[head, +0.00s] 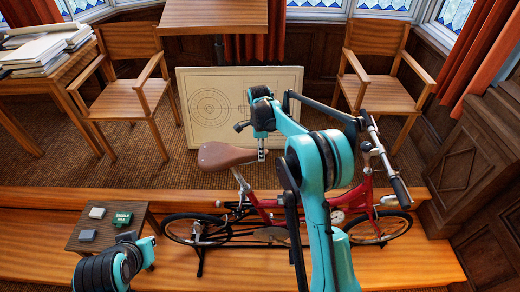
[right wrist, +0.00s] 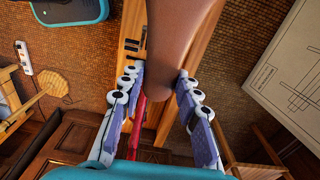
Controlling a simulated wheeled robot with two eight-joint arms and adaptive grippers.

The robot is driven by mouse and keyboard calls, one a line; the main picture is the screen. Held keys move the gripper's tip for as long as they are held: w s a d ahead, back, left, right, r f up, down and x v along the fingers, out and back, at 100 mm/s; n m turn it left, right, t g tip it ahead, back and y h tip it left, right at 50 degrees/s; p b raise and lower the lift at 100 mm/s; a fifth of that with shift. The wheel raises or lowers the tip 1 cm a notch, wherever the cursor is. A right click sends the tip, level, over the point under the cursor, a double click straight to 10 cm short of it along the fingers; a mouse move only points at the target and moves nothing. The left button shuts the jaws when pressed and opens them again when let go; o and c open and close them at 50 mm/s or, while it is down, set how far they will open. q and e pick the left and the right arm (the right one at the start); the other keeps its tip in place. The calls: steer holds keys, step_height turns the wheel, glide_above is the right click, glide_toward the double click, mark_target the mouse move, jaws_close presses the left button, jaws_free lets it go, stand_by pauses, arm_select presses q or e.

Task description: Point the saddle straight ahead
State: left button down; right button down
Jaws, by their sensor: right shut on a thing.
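The brown saddle (head: 226,155) sits on the red bicycle (head: 268,208), its narrow end toward the right, where the handlebar (head: 388,165) is. My right gripper (head: 261,152) is at that narrow end. In the right wrist view the saddle (right wrist: 180,45) lies between the two fingers of my right gripper (right wrist: 156,88), which is shut on it. There the saddle slants from upper right to lower left, and a bit of red frame (right wrist: 135,138) shows below. My right arm hides part of the bicycle in the head view. My left gripper (head: 148,250) is at lower left, away from the bicycle; its fingers are unclear.
A small table (head: 85,215) with several small boxes stands left of the rear wheel. A drawing board (head: 205,85) leans behind the bicycle, between two wooden chairs. A wooden step edge (head: 90,198) runs behind the bicycle. Dark panelling (head: 470,160) closes the right side.

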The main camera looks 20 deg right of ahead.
steer(key=shift+s+a, duration=0.1)
steer(key=shift+s, duration=0.15)
steer(key=c, duration=1.1)
jaws_free()
steer(key=shift+r, duration=0.1)
step_height(320, 180, up, 12)
steer(key=shift+a, duration=0.2)
